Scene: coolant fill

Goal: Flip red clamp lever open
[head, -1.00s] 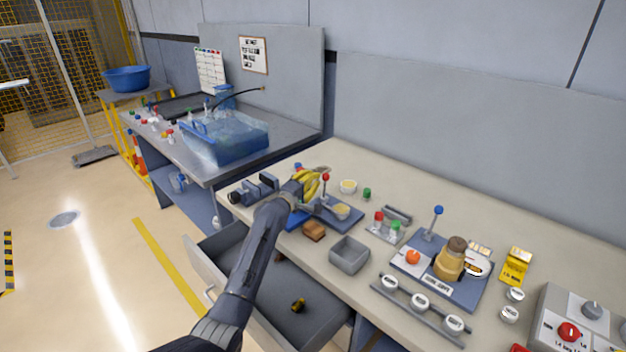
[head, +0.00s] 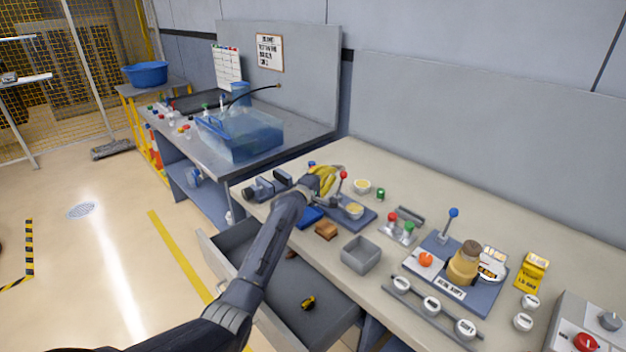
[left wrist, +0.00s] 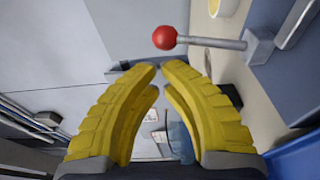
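The red clamp lever stands up with a red ball knob (head: 343,174) on a blue-grey fixture plate (head: 366,216) on the bench. In the left wrist view its red knob (left wrist: 165,38) sits just beyond the fingertips, with a metal rod (left wrist: 212,43) running right to a grey pivot block (left wrist: 262,44). My left gripper (head: 330,182) has yellow fingers and is just left of the lever in the head view. Its fingertips (left wrist: 160,68) nearly meet, with nothing held between them, and appear apart from the knob. My right gripper is out of view.
A yellow-topped cup (head: 354,210) stands on the plate near the lever. A brown block (head: 326,231) and a grey bin (head: 361,255) are in front. An open drawer (head: 290,290) hangs below. A blue-knobbed lever (head: 453,212) and an amber jar (head: 464,264) stand to the right.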

